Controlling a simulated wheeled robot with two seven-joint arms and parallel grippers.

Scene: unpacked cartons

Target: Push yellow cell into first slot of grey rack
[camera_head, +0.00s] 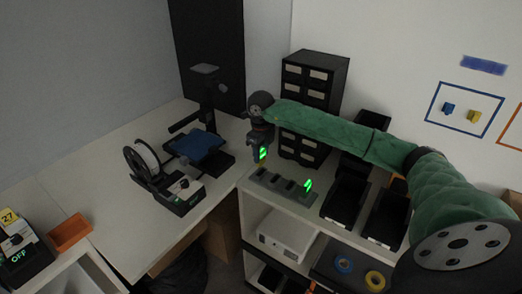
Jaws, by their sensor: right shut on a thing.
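The grey rack (283,186) lies on top of the white shelf unit, with several dark slots in a row and a green lit digit at its right end. My right gripper (258,160) points down over the rack's left end, with a green lit digit on its side. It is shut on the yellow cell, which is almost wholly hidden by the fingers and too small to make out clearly. I cannot tell whether the cell touches the slot. My left gripper is not in view.
Black bins (346,198) stand right of the rack, under my green right arm. A black drawer cabinet (312,80) stands behind. A spool device (176,192) and a 3D printer (204,140) stand on the left table. An orange tray (70,232) is at far left.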

